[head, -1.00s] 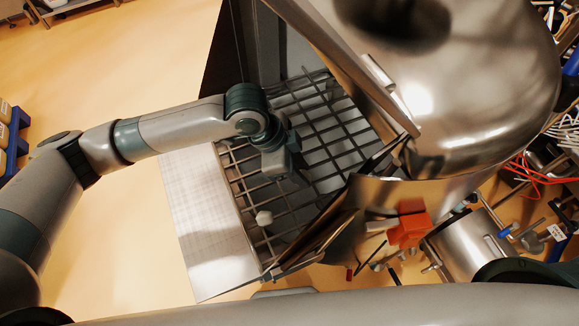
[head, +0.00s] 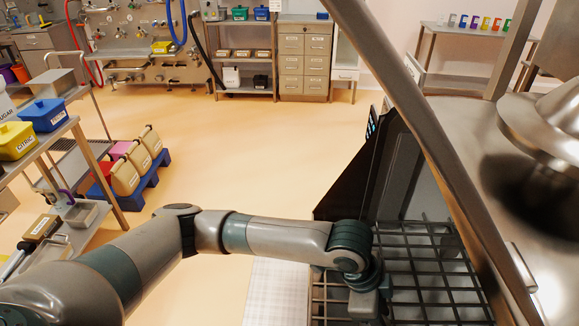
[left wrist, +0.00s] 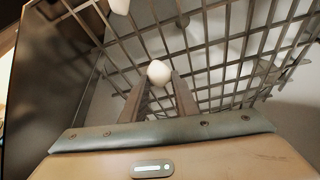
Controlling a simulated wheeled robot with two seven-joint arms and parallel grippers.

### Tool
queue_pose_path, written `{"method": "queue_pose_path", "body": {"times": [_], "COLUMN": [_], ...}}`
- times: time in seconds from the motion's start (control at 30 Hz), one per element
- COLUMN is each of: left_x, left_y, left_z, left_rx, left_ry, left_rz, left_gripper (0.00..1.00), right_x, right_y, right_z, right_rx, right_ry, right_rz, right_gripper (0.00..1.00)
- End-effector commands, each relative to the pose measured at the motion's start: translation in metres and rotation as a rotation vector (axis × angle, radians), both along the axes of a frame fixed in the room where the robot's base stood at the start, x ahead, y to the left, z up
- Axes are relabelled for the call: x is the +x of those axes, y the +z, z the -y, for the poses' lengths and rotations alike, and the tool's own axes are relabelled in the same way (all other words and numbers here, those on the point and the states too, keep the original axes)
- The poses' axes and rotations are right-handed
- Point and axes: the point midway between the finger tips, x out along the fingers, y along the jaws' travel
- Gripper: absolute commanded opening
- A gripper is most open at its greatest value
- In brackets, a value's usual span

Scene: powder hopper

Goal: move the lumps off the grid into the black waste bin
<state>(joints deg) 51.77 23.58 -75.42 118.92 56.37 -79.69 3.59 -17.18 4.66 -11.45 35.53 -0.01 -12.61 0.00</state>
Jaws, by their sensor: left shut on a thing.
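The metal grid (head: 425,265) fills the lower right of the head view, and my left gripper (head: 368,303) is over its left part, its fingers mostly hidden by the wrist. In the left wrist view my left gripper (left wrist: 158,85) is shut on a white lump (left wrist: 158,72) held between its fingertips, with the grid (left wrist: 215,60) behind it. Whether the held lump touches the bars I cannot tell. A second white lump (left wrist: 120,6) is cut off by the top edge of that view. I cannot identify the black waste bin. My right gripper is out of view.
A dark upright panel (head: 365,165) stands behind the grid. A steel frame bar (head: 415,95) and the shiny vessel (head: 535,165) are at the right. A pale perforated sheet (head: 275,290) lies left of the grid. Open floor (head: 260,150) spreads beyond, with shelves and jerrycans farther left.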

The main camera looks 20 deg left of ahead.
Motion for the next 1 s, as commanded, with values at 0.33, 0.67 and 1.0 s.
{"method": "queue_pose_path", "body": {"times": [0.33,0.67,1.0], "left_x": [0.038,0.061,0.065], "left_y": [-0.006,0.0,0.007], "left_z": [-0.095,-0.202,-0.247], "left_rx": [0.002,0.003,0.002], "left_ry": [0.597,1.203,1.452], "left_rz": [0.0,0.003,0.001], "left_gripper": [0.06,0.06,0.06], "right_x": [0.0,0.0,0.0], "right_y": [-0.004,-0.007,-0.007], "right_z": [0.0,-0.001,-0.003], "right_rx": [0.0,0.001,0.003], "right_ry": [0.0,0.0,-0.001], "right_rz": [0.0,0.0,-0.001], "right_gripper": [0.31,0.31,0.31]}}
